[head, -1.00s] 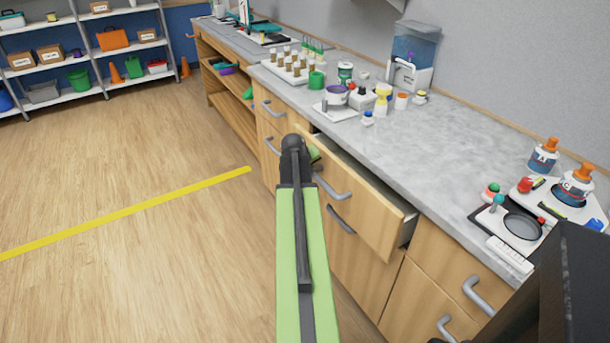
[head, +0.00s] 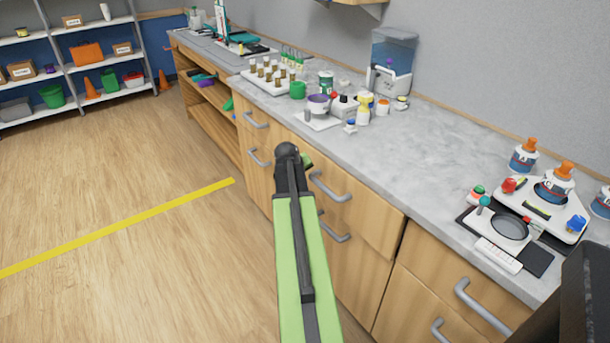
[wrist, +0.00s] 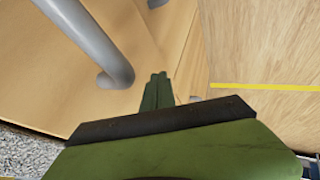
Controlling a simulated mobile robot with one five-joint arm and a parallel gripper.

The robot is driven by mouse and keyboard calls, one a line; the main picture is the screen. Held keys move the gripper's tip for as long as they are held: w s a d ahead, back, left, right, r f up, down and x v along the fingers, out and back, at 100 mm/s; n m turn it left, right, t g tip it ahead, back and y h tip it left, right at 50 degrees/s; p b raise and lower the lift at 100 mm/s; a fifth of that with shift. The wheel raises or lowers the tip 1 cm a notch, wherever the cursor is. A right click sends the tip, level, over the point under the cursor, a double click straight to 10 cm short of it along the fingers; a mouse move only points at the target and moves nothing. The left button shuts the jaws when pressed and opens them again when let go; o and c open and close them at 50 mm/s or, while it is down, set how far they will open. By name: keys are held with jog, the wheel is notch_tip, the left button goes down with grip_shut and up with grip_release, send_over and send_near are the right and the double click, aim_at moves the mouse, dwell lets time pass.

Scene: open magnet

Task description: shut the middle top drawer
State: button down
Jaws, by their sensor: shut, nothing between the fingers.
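The middle top drawer (head: 372,212) has a light wood front and a grey bar handle (head: 330,188). Its front looks flush, or nearly flush, with the cabinet under the counter, and no inside shows. My gripper (head: 306,160) is at the drawer's left part, mostly hidden behind my own arm in the head view. In the wrist view, my green gripper fingers (wrist: 158,78) are together and empty, pointing at the wood front beside the grey handle (wrist: 88,35). They are at or very close to the wood; I cannot tell if they touch.
The grey countertop (head: 430,150) above holds bottles, a vial rack (head: 268,75) and a scale (head: 510,228) at right. More drawers sit below and to both sides, with protruding handles (head: 485,305). The wood floor (head: 120,240) at left is clear.

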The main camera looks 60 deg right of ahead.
jog(key=w+a+f+p+v, duration=0.1)
jog(key=p+v, duration=0.7)
jog(key=v, duration=0.3)
jog(key=shift+a, duration=0.35)
